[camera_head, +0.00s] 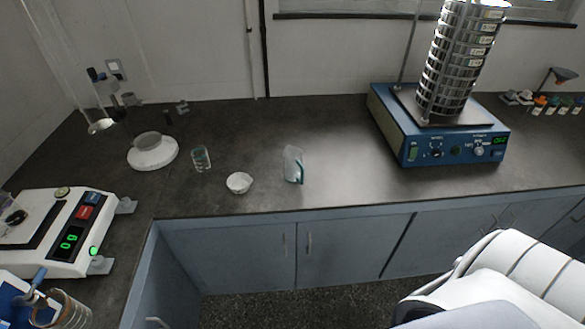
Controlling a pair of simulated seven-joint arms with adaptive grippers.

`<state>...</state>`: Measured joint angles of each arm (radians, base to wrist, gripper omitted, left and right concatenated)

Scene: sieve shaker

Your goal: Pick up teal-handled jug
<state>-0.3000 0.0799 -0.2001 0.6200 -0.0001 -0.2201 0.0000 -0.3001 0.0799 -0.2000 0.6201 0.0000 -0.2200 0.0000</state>
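The teal-handled jug (291,164) stands on the dark counter near its front edge, around the middle of the camera_head view. It is small and clear, and its teal handle is on the right side, facing the front edge. Nothing is touching it. White links of my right arm show at the bottom right, well apart from the jug. Neither of my grippers shows in this view.
A white bowl (239,182) and a small glass beaker (201,158) stand left of the jug. A blue sieve shaker (424,150) with a sieve stack (459,60) stands to the right. A balance (70,238) sits at left. Counter between jug and shaker is clear.

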